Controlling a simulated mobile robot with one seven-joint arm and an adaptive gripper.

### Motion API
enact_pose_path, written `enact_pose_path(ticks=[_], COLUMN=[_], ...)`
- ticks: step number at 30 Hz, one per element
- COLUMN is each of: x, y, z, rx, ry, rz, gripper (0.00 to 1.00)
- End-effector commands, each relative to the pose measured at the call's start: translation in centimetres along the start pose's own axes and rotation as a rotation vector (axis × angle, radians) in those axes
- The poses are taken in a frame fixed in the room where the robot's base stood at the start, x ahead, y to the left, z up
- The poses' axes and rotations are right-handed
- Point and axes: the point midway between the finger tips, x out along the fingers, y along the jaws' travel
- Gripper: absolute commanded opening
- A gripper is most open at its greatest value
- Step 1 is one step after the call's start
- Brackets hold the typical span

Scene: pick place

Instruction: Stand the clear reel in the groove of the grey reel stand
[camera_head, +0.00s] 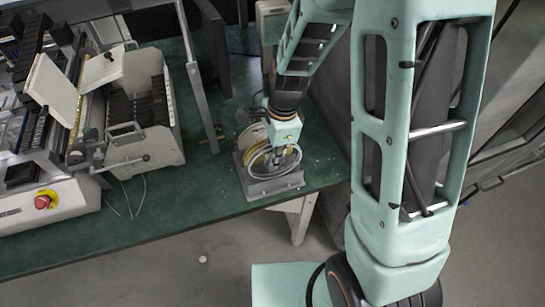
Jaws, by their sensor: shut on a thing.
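The grey reel stand (278,187) sits near the right end of the green table, close to its front edge. My gripper (285,152) points down over the stand and is shut on the clear reel (262,178), whose pale ring shows below and around the fingers. The reel is at the stand, in front of other reels. The fingertips are small and partly lost against the reel. I cannot tell whether the reel's lower rim touches the groove, which is hidden.
Yellowish and white reels (252,135) stand just behind, at the back of the stand. A large bench machine (150,110) with a red button (43,201) fills the table's left side. The green table (185,205) is clear between machine and stand. A grey cabinet (325,85) stands at right.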

Motion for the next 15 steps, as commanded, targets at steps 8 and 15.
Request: enact_pose_path(ticks=[8, 15], x=[0.9, 1.6], y=[0.0, 0.0], z=[-0.1, -0.2], rx=[0.0, 0.0], ry=[0.0, 0.0], rz=[0.0, 0.0], gripper=[0.0, 0.0])
